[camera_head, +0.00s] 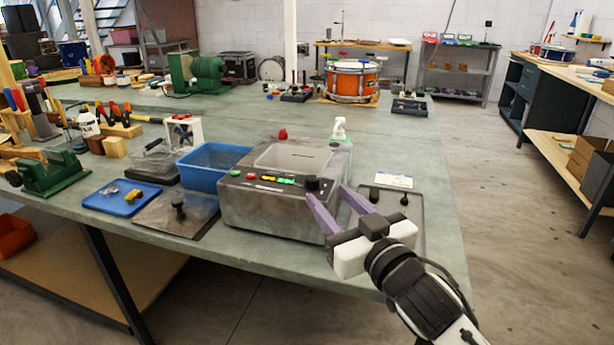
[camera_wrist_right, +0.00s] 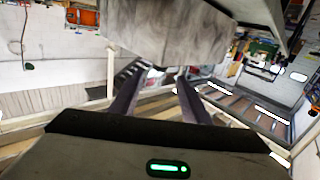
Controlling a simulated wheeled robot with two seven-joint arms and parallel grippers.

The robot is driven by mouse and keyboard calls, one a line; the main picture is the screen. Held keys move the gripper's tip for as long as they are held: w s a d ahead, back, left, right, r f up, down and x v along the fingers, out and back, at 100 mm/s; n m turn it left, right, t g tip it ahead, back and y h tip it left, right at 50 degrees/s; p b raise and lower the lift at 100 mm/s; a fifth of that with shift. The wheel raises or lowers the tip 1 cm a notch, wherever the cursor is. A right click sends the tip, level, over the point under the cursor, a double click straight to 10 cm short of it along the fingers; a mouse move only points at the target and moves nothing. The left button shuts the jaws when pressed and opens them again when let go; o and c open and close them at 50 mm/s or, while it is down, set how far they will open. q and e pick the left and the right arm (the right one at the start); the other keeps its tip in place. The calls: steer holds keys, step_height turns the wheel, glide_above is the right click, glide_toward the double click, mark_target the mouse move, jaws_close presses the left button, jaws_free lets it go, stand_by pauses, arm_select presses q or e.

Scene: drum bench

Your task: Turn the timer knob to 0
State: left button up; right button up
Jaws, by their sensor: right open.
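The grey metal box machine (camera_head: 238,205) stands near the front edge of the bench. Its sloped front panel carries a red button, coloured lit displays and a black knob (camera_head: 313,184) at the right end, which I take as the timer knob. Its pointer mark is too small to read. My right gripper (camera_head: 330,194) is open, its purple fingers apart and empty at the machine's front right corner. One fingertip shows just below the knob; I cannot tell if it touches. In the right wrist view, a grey surface (camera_wrist_right: 180,35) lies beyond the fingers (camera_wrist_right: 158,82). My left gripper is not in view.
A blue bin (camera_head: 208,160) stands left of the machine. A dark lid with a black handle (camera_head: 180,210) and a blue tray (camera_head: 122,198) lie farther left. A grey tray with dark knobs (camera_head: 415,215) lies right.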

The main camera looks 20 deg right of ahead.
mark_target(315, 183)
steer(key=w, duration=0.2)
steer(key=shift+w+a+r, duration=0.1)
steer(key=shift+w+a, duration=0.1)
steer(key=shift+w, duration=0.1)
steer(key=w, duration=0.5)
steer(key=shift+a, duration=0.35)
steer(key=shift+w, duration=0.45)
steer(key=shift+c, duration=0.3)
steer(key=c, duration=1)
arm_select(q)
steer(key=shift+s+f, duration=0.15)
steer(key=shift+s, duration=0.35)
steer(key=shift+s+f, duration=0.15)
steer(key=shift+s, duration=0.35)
